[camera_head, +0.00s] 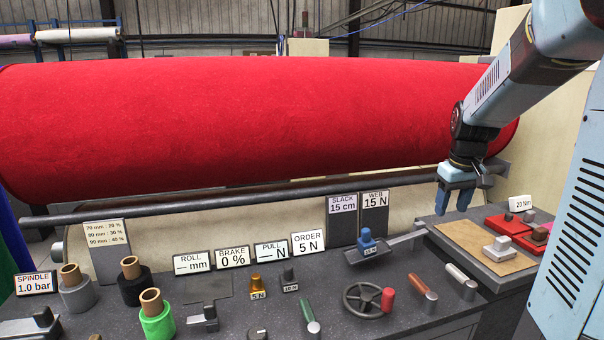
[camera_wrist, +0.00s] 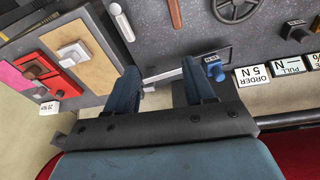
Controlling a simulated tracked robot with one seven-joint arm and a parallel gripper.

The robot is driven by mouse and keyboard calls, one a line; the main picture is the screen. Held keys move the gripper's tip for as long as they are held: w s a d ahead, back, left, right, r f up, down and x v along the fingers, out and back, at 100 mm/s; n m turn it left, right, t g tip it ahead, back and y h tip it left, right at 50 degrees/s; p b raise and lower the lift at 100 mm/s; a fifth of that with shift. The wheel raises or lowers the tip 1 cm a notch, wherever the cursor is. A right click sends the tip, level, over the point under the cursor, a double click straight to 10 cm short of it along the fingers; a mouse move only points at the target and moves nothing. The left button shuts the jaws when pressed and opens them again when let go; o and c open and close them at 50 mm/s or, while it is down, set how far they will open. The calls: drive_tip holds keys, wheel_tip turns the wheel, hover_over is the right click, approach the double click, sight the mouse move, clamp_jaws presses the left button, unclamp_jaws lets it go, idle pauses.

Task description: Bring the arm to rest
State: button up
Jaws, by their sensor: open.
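My gripper (camera_head: 456,200) hangs at the end of the arm on the right side of the head view, fingers pointing down. It is open and empty, above the back of the bench near the raised board. In the wrist view the two blue fingers (camera_wrist: 166,90) stand apart, with a pale metal bar (camera_wrist: 160,76) showing beyond and between them. My arm reaches in from the upper right, in front of the right end of the large red felt roll (camera_head: 250,120).
A blue-knobbed weight (camera_head: 367,243) sits on a plate left of my gripper. A handwheel (camera_head: 362,298), levers, small weights and cored rolls (camera_head: 157,318) crowd the dark bench. A board (camera_head: 470,245) with red and grey blocks lies at right. A long rail (camera_head: 230,205) runs below the felt.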

drive_tip(key=s+a+r+t, duration=0.1)
drive_tip(key=s+a+r, duration=0.1)
drive_tip(key=s+a, duration=0.2)
drive_tip(key=s+a+r+m+t, duration=0.1)
drive_tip(key=s+a, duration=0.3)
drive_tip(key=s, duration=0.6)
drive_tip(key=s+a+r+t, duration=0.1)
drive_tip(key=s+a+r, duration=0.1)
drive_tip(key=s+a, duration=0.2)
drive_tip(key=s, duration=0.3)
drive_tip(key=shift+s+a+r+m+t, duration=0.3)
drive_tip(key=shift+s+a+r+m, duration=0.05)
drive_tip(key=shift+s+r+m, duration=0.05)
